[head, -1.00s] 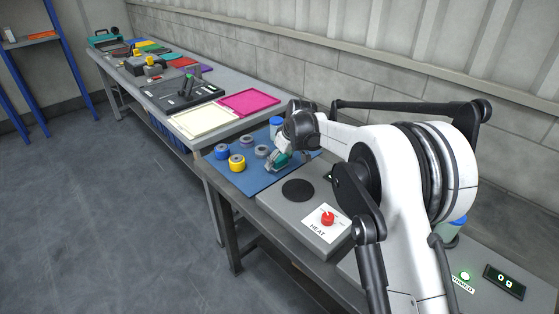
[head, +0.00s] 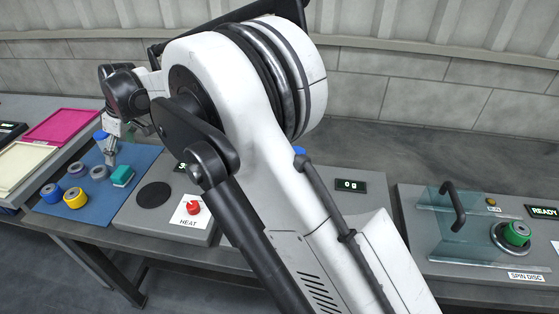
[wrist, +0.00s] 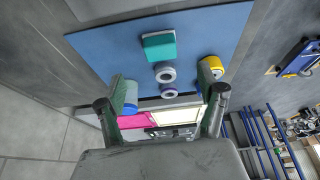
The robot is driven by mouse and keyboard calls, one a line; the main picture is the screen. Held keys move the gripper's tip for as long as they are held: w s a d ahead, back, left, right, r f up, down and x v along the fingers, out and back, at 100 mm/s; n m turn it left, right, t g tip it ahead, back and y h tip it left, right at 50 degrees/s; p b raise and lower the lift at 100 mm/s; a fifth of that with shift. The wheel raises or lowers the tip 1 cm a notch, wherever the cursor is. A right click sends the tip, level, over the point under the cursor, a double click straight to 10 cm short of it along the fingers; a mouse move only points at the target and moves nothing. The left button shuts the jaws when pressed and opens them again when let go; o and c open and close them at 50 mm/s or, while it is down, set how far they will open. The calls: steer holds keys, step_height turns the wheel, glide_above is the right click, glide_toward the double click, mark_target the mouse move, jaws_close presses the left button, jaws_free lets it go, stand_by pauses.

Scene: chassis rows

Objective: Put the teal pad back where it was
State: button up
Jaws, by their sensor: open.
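The teal pad (head: 122,175) lies on the right part of the blue mat (head: 95,214). In the wrist view the teal pad (wrist: 159,46) shows whole, beside a grey ring (wrist: 165,74), with bare mat around it. My gripper (head: 110,160) is above the mat, just left of the pad in the head view. In the wrist view my gripper (wrist: 163,80) has its fingers spread wide with nothing held between them. The pad lies beyond the fingertips, apart from them.
A blue ring (head: 50,193) and a yellow ring (head: 75,198) stand on the mat. Right of it are a hotplate (head: 153,194) with a red knob (head: 193,207) and a spin-disc station (head: 515,234) with a green piece. A magenta tray (head: 62,126) is at left.

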steer(key=w+d+r+m+t, duration=0.1)
steer(key=d+r+m, duration=0.1)
steer(key=d+r, duration=0.6)
steer(key=w+d+r+m+t, duration=0.1)
steer(key=w+d+r+m, duration=0.15)
steer(key=d, duration=0.95)
steer(key=s+d+r+m+t+h, duration=0.1)
steer(key=s+d+r+m, duration=0.15)
steer(key=d, duration=0.65)
steer(key=s+d+r+m, duration=0.1)
steer(key=s+d+r, duration=0.25)
steer(key=d, duration=0.65)
steer(key=s+d+m+t+h, duration=0.1)
steer(key=s+d+m, duration=0.1)
steer(key=s+d, duration=0.5)
steer(key=s+d+m+t+h, duration=0.15)
steer(key=s+d, duration=0.25)
steer(key=d, duration=0.7)
steer(key=s+d+f+m+h, duration=0.1)
steer(key=s+d+f+m, duration=0.3)
steer(key=s+d+f, duration=0.3)
steer(key=s+d+t, duration=0.1)
steer(key=s+d, duration=0.2)
steer(key=s, duration=0.2)
steer(key=shift+m, duration=0.35)
steer(key=shift+f, duration=0.1)
